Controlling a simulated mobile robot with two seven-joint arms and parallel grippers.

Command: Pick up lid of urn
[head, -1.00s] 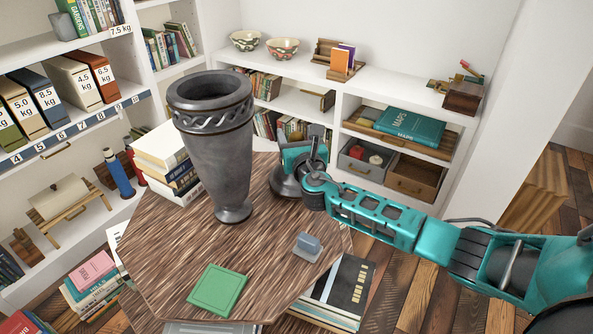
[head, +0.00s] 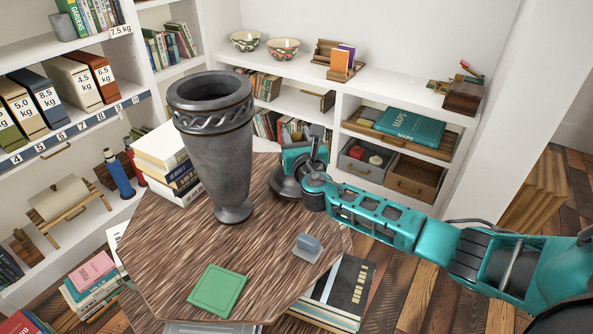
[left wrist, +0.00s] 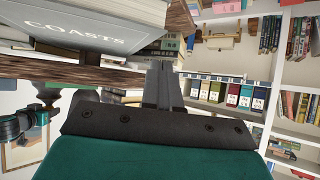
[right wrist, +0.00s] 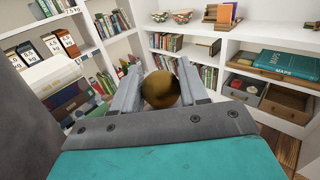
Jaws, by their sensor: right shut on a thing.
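The urn (head: 218,150) is a tall dark grey vase with a braided band, standing upright and open-topped on the wooden table (head: 170,245). Its lid (head: 283,186), a dark grey disc, is at the table's far right edge, partly hidden by my right arm. I cannot tell whether it touches the table. My right gripper (head: 308,150) is over the lid. In the right wrist view its fingers (right wrist: 158,85) are shut on the lid's round golden-brown knob (right wrist: 161,90). My left gripper (left wrist: 163,85) shows only in the left wrist view, fingers together and empty, below the tabletop.
A green square coaster (head: 218,290) and a small blue-grey object (head: 308,245) lie on the table's near side. A book stack (head: 165,160) stands left of the urn. White shelves (head: 330,85) stand behind. Close to my left gripper is a book marked COASTS (left wrist: 95,30).

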